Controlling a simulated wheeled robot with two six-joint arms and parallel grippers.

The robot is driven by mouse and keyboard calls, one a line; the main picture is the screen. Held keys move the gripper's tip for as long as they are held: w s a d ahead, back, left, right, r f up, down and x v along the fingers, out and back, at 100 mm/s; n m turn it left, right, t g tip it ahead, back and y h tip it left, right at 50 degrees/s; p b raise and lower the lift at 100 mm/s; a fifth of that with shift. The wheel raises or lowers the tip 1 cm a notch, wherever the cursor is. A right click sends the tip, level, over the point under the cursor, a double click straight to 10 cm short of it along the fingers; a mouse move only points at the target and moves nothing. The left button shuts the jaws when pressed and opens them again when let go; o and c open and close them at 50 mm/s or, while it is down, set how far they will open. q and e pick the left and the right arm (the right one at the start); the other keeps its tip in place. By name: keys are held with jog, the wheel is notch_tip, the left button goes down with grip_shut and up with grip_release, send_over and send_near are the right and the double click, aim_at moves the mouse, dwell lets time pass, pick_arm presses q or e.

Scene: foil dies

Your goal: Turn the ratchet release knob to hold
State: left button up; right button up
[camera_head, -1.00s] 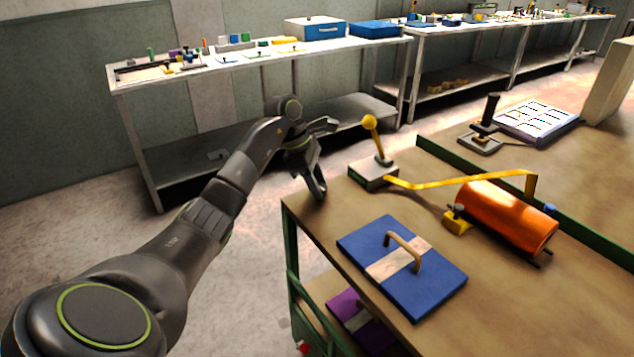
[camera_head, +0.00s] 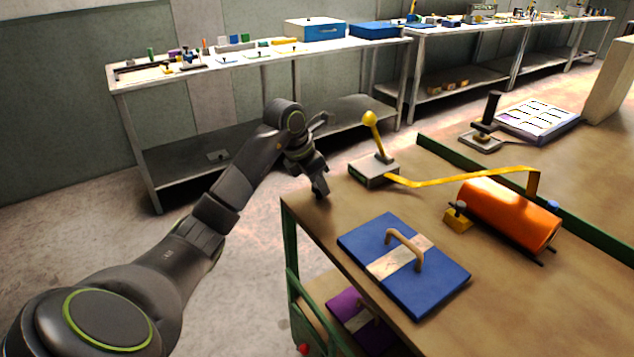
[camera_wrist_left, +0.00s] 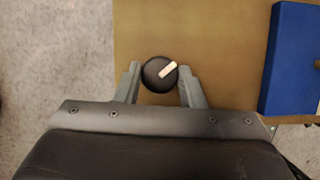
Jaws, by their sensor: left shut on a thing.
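The ratchet release knob (camera_wrist_left: 159,75) is round and black with a pale pointer line. In the left wrist view the line points up and to the right. My left gripper (camera_wrist_left: 160,84) has one finger on each side of the knob and is shut on it. In the head view my left gripper (camera_head: 319,183) is at the near left corner of the bench, and it hides the knob there. My right gripper is not in view.
A blue board (camera_head: 373,242) with a wooden handle lies right of my gripper. A yellow-knobbed lever (camera_head: 371,122) on a grey base, a yellow strap (camera_head: 470,178) and an orange cylinder (camera_head: 507,213) stand behind. Open floor lies left of the bench.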

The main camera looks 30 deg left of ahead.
aim_at(318, 192)
pick_arm(q)
jog(key=n+y, duration=0.1)
jog(key=n, duration=0.2)
jog(key=shift+d+n, duration=0.15)
jog(key=shift+n, duration=0.25)
jog(key=n+y, duration=0.1)
jog(key=n, duration=0.2)
jog(key=n+y, duration=0.1)
jog(key=n, duration=0.1)
jog(key=shift+d+n+y+b, duration=0.1)
jog(key=shift+n+y+b, duration=0.2)
jog(key=shift+n+y, duration=0.1)
jog(key=o, duration=1)
jog(key=shift+r, duration=0.1)
jog(key=p+v, duration=0.3)
jog(key=v, duration=0.1)
jog(key=shift+w+p, duration=0.1)
jog(key=shift+p, duration=0.2)
jog(key=p+v, duration=1.3)
jog(key=p, duration=0.4)
jog(key=shift+r, duration=0.1)
